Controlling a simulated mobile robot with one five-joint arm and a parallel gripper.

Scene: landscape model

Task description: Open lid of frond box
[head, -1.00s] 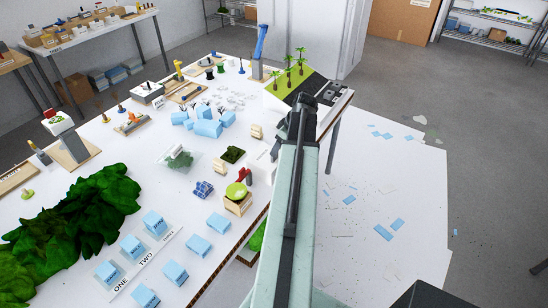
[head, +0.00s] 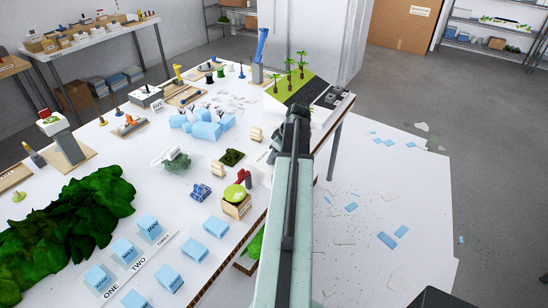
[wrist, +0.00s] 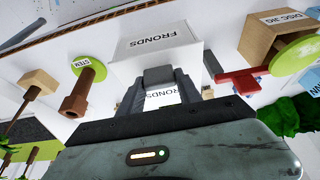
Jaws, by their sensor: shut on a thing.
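The frond box (wrist: 152,48) is white and shows in the wrist view with an upside-down FRONDS label on its face. I cannot tell how far the lid is raised. In the head view my arm covers most of the box, and my gripper (head: 297,112) shows only from behind.
In the wrist view a STEM disc (wrist: 90,68) with a brown peg is at left. A red piece (wrist: 240,80) and the wooden DISC JIG box (wrist: 265,42) are at right. In the head view light blue boxes (head: 150,228) and green foliage (head: 70,225) fill the table's near left.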

